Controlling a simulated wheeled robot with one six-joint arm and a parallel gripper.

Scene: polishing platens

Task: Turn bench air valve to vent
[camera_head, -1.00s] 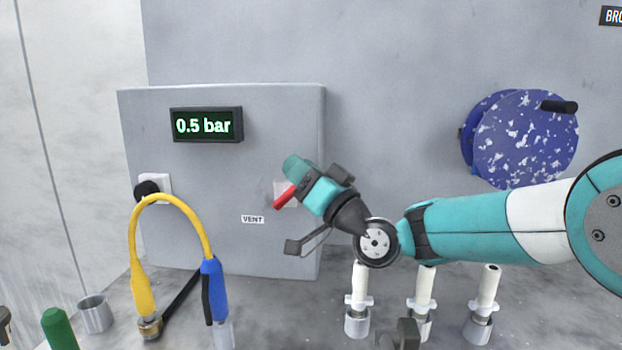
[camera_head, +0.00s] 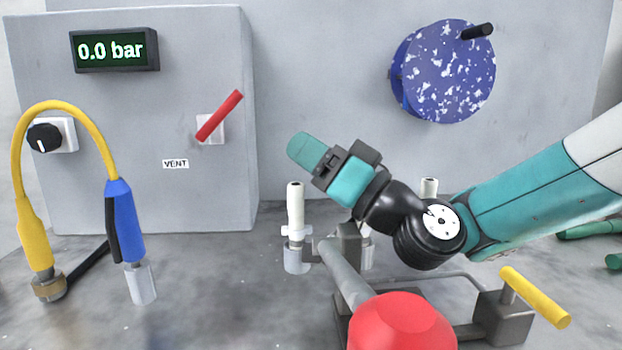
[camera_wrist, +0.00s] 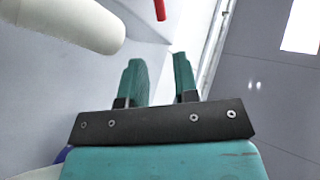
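The red valve lever (camera_head: 219,116) sits on a white plate on the grey panel, tilted with its free end up and to the right. A VENT label (camera_head: 176,164) is below and left of it. The display (camera_head: 114,49) reads 0.0 bar. My gripper (camera_head: 302,146) is right of and below the lever, apart from it. In the wrist view, my gripper's two fingers (camera_wrist: 160,85) stand apart with nothing between them. A red piece (camera_wrist: 160,10), probably the lever, shows at the top edge there.
A black knob (camera_head: 45,138) and a yellow hose (camera_head: 67,108) are at left. White upright posts (camera_head: 295,205) stand below my gripper. A red-ended fixture (camera_head: 403,322) with a yellow handle (camera_head: 535,298) is in front. A speckled blue disc (camera_head: 450,72) is on the wall.

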